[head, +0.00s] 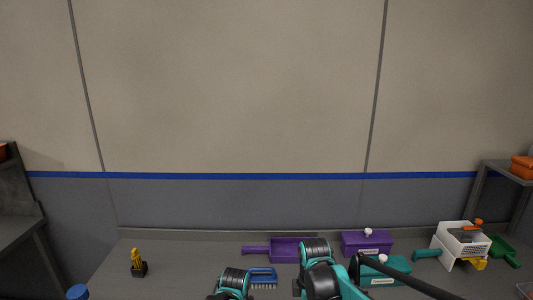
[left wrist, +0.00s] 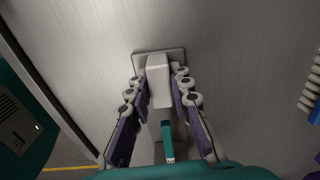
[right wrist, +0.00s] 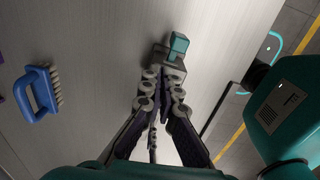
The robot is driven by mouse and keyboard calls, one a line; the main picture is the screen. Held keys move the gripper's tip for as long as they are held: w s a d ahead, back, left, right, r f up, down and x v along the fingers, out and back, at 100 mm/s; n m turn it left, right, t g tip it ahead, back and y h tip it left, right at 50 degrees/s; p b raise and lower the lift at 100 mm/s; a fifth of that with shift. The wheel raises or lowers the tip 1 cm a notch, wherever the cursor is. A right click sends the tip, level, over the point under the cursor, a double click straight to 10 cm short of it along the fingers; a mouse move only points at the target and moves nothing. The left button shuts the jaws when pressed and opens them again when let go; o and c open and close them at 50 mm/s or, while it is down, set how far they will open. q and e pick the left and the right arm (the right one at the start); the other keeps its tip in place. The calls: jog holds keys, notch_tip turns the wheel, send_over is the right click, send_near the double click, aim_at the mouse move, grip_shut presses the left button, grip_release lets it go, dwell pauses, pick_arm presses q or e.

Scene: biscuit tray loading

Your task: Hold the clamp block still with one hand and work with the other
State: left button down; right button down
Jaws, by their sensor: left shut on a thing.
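In the left wrist view my left gripper (left wrist: 158,82) is shut around a pale grey upright block (left wrist: 160,88), which looks like the clamp block. The block has a grey base plate (left wrist: 143,56), and a teal bar (left wrist: 167,142) with a metal tip lies between the fingers. In the right wrist view my right gripper (right wrist: 163,80) has its fingers close together at a dark grey piece (right wrist: 160,57) with a teal knob (right wrist: 178,44). I cannot tell whether it grips this piece, or whether both views show one object. The head view shows my arms but neither gripping point.
A blue brush (head: 263,276) lies on the grey table; it also shows in the right wrist view (right wrist: 35,92). Behind are a purple scoop (head: 290,250), purple box (head: 367,243) and teal box (head: 385,271). A white crate (head: 462,240) stands right, a yellow-and-black item (head: 137,264) left.

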jog(key=r, duration=0.6)
jog(key=shift+d, duration=0.2)
jog(key=s+f, duration=0.3)
jog(key=f, duration=0.3)
jog(key=shift+a, duration=0.2)
dwell(0.6)
jog(key=shift+a+f, duration=0.1)
jog(key=shift+a, duration=0.1)
dwell(0.3)
jog(key=shift+w+d, duration=0.1)
jog(key=shift+w, duration=0.25)
